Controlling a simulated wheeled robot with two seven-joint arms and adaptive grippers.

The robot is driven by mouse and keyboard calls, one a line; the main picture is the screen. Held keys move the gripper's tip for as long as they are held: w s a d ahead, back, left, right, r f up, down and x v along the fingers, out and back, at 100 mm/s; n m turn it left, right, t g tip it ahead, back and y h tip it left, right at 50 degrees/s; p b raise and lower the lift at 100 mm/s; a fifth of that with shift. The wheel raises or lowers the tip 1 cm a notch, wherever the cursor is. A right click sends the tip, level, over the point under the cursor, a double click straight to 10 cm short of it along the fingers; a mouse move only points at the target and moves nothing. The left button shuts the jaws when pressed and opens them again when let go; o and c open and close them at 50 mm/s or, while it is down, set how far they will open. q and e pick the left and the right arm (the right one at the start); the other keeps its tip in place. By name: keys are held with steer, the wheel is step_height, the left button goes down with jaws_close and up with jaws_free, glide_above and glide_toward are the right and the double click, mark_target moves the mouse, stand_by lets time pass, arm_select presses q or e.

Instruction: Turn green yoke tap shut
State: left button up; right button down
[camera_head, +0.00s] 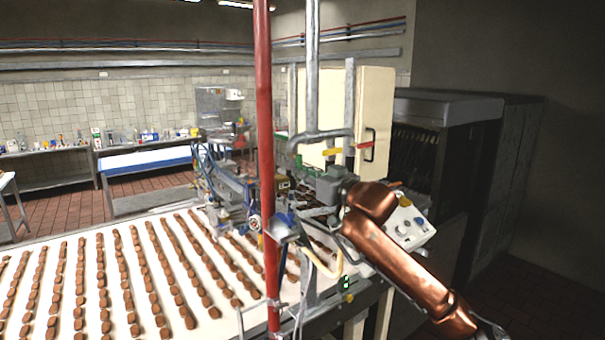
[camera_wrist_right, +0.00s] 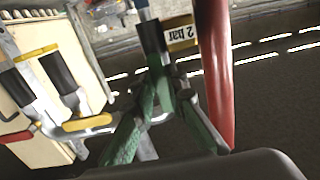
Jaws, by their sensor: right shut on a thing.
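The green yoke tap (camera_wrist_right: 156,88) is in the middle of the right wrist view, its green arms spreading downward in the picture. A small part of it also shows in the head view (camera_head: 298,160), beside the grey pipes. My right gripper (camera_head: 311,174) reaches it from the right, at the end of my copper-coloured arm. In the wrist view the gripper (camera_wrist_right: 160,98) is shut on the green tap, with its grey finger parts close around it. The exact contact and the tap's angle are partly hidden. My left gripper is in neither view.
Yellow (camera_wrist_right: 85,122) and red (camera_wrist_right: 17,132) levers sit close by on grey pipes. A red upright pipe (camera_head: 265,120) stands near the gripper. A "2 bar" label (camera_wrist_right: 181,33) is behind. A conveyor (camera_head: 60,290) with rows of brown pieces lies below left.

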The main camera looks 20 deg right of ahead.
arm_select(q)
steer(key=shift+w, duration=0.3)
arm_select(e)
steer(key=shift+a, duration=0.1)
steer(key=m, duration=0.1)
steer(key=a+m, duration=0.1)
steer(key=m, duration=0.1)
steer(key=shift+s+r+m+p, duration=0.1)
steer(key=shift+s+m+p, duration=0.05)
steer(key=shift+m+p, duration=0.2)
arm_select(q)
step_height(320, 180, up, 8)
steer(key=p, duration=0.7)
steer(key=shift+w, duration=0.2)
arm_select(e)
steer(key=shift+s+a+r+m, duration=0.15)
steer(key=shift+a+r+m, duration=0.35)
steer(key=shift+m, duration=1.9)
steer(key=shift+s+a+r+m, duration=0.2)
steer(key=shift+r+m, duration=0.45)
steer(key=shift+m, duration=1.7)
steer(key=shift+s+a+r+m, duration=0.1)
steer(key=shift+a+r+m, duration=0.45)
steer(key=shift+m, duration=1.85)
steer(key=shift+d, duration=0.1)
